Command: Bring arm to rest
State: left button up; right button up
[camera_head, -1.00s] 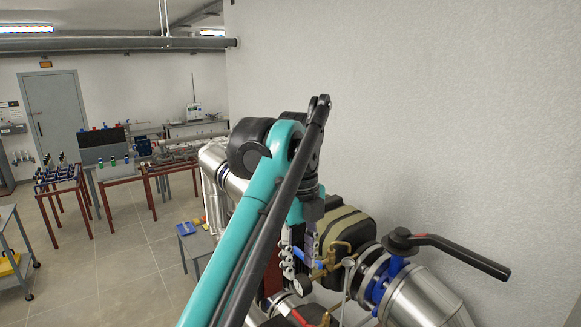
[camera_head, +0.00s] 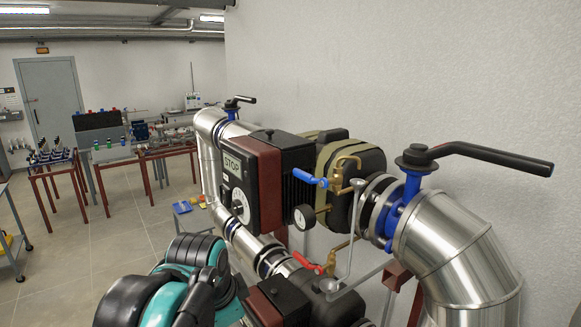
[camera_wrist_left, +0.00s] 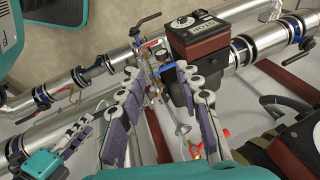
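In the head view one of my teal and black arms (camera_head: 175,290) is folded low at the bottom, left of the pipework. No gripper fingers can be made out there. In the left wrist view my left gripper (camera_wrist_left: 163,85) has its two fingers spread apart with nothing between them. The pump unit with a STOP plate shows beyond its right finger, in the wrist view (camera_wrist_left: 205,40) and upright in the head view (camera_head: 240,185). Pipes lie beyond the fingers.
A black-handled valve (camera_head: 480,157) tops a thick steel pipe (camera_head: 455,245) at the right, by the wall. A blue-handled valve (camera_head: 310,178) and a gauge (camera_head: 304,217) sit mid-assembly. Red-framed tables (camera_head: 60,175) stand far left.

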pick_arm(q)
jog(key=s+a+f+n+t+b, duration=0.1)
jog(key=s+a+f+n+b, duration=0.1)
jog(key=f, duration=0.8)
jog(key=s+a+f+n+t+b, duration=0.1)
jog(key=s+f+n+b, duration=0.3)
jog(key=f, duration=0.7)
jog(key=s+a+f+n+t+b, duration=0.1)
jog(key=a+f+n+b, duration=0.3)
jog(key=f, duration=0.6)
jog(key=s+n+b, duration=0.1)
jog(key=n+b, duration=0.1)
jog(key=b, duration=0.1)
jog(key=shift+s+f+y+b, duration=0.15)
jog(key=shift+s+y+b, duration=0.15)
jog(key=shift+s+y, duration=0.1)
